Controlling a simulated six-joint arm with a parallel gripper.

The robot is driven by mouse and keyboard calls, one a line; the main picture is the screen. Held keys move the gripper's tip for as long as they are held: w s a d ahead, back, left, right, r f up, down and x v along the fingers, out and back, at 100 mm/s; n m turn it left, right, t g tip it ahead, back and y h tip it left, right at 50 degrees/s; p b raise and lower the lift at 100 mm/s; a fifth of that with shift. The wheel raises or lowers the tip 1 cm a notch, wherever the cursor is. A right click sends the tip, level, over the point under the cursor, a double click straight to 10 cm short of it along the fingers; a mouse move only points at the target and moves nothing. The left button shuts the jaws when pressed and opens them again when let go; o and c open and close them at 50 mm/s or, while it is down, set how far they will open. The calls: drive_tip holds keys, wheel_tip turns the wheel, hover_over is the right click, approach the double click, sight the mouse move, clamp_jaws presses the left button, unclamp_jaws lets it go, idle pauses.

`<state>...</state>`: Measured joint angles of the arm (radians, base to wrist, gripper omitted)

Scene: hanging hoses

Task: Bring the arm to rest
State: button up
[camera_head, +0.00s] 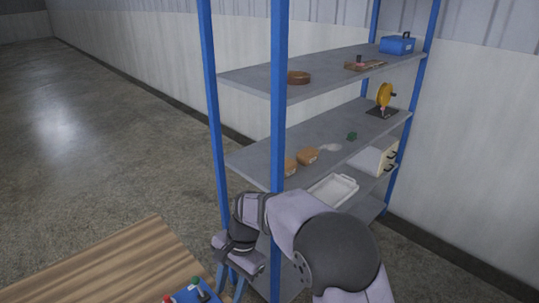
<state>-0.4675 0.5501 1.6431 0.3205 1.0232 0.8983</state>
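My arm is bent in front of the shelf unit, in the lower middle of the view. My gripper (231,283) hangs from it, pointing down, between the wooden table and the shelf's front posts. Its two fingers look spread apart, with nothing seen between them. The fingertips are close to the bottom edge of the picture. No hoses can be made out in this view.
A shelf unit (250,157) with blue posts stands behind my arm, holding a blue box (397,45), a yellow wheel (384,95), brown pieces (307,156) and a white tray (333,190). The wooden table (120,262) holds small red, blue and green items (190,292). Open floor (100,130) lies left.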

drive_tip(key=s+d+n+h, duration=0.1)
drive_tip(key=s+d, duration=0.3)
drive_tip(key=d, duration=0.4)
drive_tip(key=s+d+n+t, duration=0.1)
drive_tip(key=s+d+n, duration=0.2)
drive_tip(key=d, duration=0.6)
drive_tip(key=s+d+n+t+h, duration=0.1)
drive_tip(key=s+d+n, duration=0.2)
drive_tip(key=s+d, duration=0.4)
drive_tip(key=shift+d+h, duration=0.3)
drive_tip(key=shift+d, duration=0.7)
